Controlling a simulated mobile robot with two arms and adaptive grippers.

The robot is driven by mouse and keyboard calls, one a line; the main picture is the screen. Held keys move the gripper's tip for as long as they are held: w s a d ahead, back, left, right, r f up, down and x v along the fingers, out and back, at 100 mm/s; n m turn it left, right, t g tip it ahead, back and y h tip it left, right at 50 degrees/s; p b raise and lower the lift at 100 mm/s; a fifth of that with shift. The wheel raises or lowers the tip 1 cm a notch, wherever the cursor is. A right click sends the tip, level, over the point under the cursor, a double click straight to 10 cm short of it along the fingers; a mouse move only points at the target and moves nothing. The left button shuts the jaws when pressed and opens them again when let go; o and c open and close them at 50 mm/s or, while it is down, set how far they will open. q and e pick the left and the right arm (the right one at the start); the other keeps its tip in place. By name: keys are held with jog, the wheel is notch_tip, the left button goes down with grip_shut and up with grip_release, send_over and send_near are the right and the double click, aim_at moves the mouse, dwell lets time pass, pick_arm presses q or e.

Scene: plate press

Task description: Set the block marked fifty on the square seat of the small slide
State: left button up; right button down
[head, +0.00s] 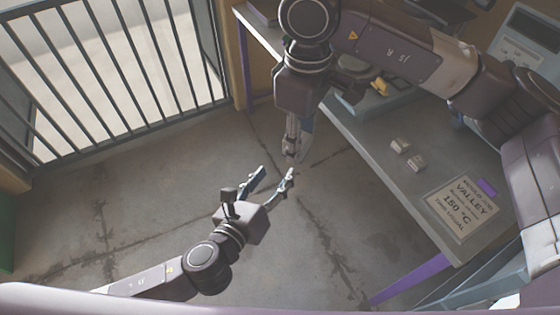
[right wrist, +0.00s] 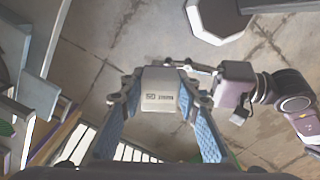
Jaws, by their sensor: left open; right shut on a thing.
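My right gripper (head: 297,146) points down over the open floor, left of the table. In the right wrist view the right gripper (right wrist: 160,108) is shut on a pale block (right wrist: 160,90). The block's top face carries a small dark marking that shows upside down and seems to include a fifty. The head view does not show this block clearly. My left gripper (head: 277,174) is open just below the right gripper. In the right wrist view my left arm's gripper comes in from the right, close behind the block. I cannot make out the small slide's square seat for certain.
Two pale blocks (head: 408,153) lie on the grey table (head: 375,165), near a printed sign (head: 462,208) and a purple piece (head: 487,187). A yellow part (head: 380,86) shows at the table's back, partly behind my right arm. A barred railing (head: 110,80) stands at left.

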pick_arm(q)
jog(key=s+d+r+m+t+h, duration=0.1)
jog(key=s+r+m, duration=0.2)
jog(key=r, duration=0.4)
jog(key=s+d+r+m+t+h, duration=0.1)
jog(key=s+r+m+h, duration=0.2)
jog(key=r, duration=0.5)
jog(key=w+d+y, duration=0.1)
jog(key=w+d, duration=0.4)
jog(key=w, duration=0.4)
jog(key=shift+w+d, duration=0.35)
jog(key=shift+w, duration=0.05)
jog(key=c, duration=1.2)
jog(key=shift+s, duration=0.1)
grip_shut()
jog(key=shift+d, duration=0.1)
pick_arm(e)
jog(key=shift+a, duration=0.1)
